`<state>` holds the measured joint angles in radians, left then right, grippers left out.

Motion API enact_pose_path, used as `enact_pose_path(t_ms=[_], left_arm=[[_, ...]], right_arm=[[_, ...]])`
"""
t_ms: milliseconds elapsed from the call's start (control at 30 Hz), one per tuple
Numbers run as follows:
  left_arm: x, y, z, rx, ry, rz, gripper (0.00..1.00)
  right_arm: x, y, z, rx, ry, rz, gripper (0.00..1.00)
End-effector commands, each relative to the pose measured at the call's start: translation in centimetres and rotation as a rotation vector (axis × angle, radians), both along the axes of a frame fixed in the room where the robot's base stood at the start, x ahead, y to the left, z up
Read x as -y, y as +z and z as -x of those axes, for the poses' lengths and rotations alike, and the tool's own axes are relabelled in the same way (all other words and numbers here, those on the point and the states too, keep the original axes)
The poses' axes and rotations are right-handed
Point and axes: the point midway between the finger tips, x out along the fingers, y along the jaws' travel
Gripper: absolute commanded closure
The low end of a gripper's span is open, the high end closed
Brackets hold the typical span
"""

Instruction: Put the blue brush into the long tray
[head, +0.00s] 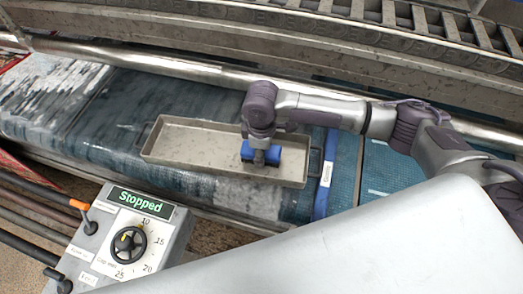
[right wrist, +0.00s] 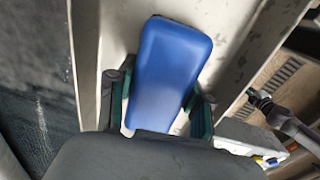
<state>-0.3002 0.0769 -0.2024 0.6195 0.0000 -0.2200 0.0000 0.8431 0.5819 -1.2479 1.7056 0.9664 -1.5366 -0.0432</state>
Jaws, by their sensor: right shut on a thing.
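The blue brush (head: 247,152) is between the fingers of my right gripper (head: 261,156), over the right half of the long tray (head: 190,140). The tray is a shallow grey metal tray with end handles, lying on the wet blue rug. In the right wrist view the fingers of my right gripper (right wrist: 157,98) are on both sides of the smooth blue block of the brush (right wrist: 170,70). The grey tray surface (right wrist: 117,30) shows behind it. I cannot tell whether the brush touches the tray floor; its underside is hidden. My left gripper is not in view.
A control box (head: 125,235) with a dial and a green "Stopped" sign stands in front of the tray. A metal roller bar (head: 170,66) runs behind it. A blue strip (head: 326,175) lies just right of the tray. The tray's left half is empty.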

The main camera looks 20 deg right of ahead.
Motion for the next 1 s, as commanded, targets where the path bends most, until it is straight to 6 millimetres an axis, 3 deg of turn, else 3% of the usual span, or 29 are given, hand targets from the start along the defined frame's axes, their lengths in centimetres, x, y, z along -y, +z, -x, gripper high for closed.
enact_pose_path(t_ms=[33,167,567,667,1000], left_arm=[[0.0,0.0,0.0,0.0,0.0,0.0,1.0],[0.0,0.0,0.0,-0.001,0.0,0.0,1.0],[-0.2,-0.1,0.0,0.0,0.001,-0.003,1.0],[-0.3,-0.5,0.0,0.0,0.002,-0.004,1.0],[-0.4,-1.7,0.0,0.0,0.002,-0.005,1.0]], right_arm=[[0.0,-0.1,0.0,-0.001,0.0,0.0,0.46],[0.0,-0.1,0.0,-0.001,0.0,0.0,0.25],[0.0,0.5,0.0,0.001,0.0,0.0,0.25],[0.0,1.8,-0.1,0.002,-0.001,-0.002,0.25],[0.0,9.0,-0.1,0.004,0.0,-0.001,0.25]])
